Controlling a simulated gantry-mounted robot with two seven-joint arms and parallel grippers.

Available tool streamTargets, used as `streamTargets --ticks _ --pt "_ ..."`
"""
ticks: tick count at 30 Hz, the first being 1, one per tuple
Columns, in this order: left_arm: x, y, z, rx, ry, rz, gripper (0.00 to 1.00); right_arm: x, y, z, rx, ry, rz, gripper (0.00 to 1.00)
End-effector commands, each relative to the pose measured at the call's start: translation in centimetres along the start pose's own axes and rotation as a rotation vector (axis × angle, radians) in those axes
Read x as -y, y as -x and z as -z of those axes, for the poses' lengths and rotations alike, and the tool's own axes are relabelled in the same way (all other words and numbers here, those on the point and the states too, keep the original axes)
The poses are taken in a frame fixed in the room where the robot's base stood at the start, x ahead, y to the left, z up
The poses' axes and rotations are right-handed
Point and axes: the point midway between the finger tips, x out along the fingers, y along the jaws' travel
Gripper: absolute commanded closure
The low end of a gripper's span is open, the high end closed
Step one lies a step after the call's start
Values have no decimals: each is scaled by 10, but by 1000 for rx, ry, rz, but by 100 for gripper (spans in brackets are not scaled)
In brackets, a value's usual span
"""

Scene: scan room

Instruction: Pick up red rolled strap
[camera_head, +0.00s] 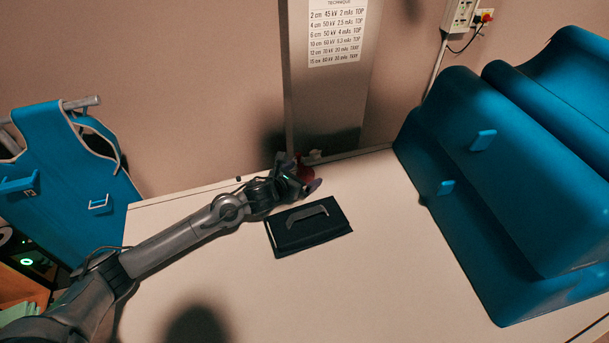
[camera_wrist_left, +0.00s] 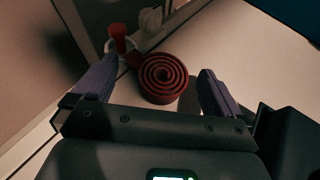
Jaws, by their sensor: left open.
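The red rolled strap (camera_wrist_left: 164,80) lies on the table between the two purple fingers of my left gripper (camera_wrist_left: 158,88) in the left wrist view. Its spiral end faces the camera, and a red loose end stands up at the upper left. The fingers are apart, with a gap on the right side of the roll. In the head view the strap (camera_head: 305,173) is a small red patch at the table's back edge, partly hidden by my left gripper (camera_head: 299,177). My right gripper is not in view.
A black flat case (camera_head: 281,238) with a handle lies just in front of the gripper on the white table (camera_head: 380,270). A metal column (camera_head: 325,110) stands behind the strap. Large blue cushions (camera_head: 520,180) fill the right side. A blue apron (camera_head: 65,190) hangs at left.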

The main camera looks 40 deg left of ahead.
Motion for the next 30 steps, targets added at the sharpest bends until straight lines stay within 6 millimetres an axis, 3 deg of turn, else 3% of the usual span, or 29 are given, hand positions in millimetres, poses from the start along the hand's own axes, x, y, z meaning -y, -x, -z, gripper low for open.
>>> streamTargets --ticks 3,16,30 --pt "0 0 0 0 0 0 0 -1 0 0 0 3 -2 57" --pt "0 0 0 -1 0 0 66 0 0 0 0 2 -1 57" --pt "-1 4 -9 0 -1 -1 66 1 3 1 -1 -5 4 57"
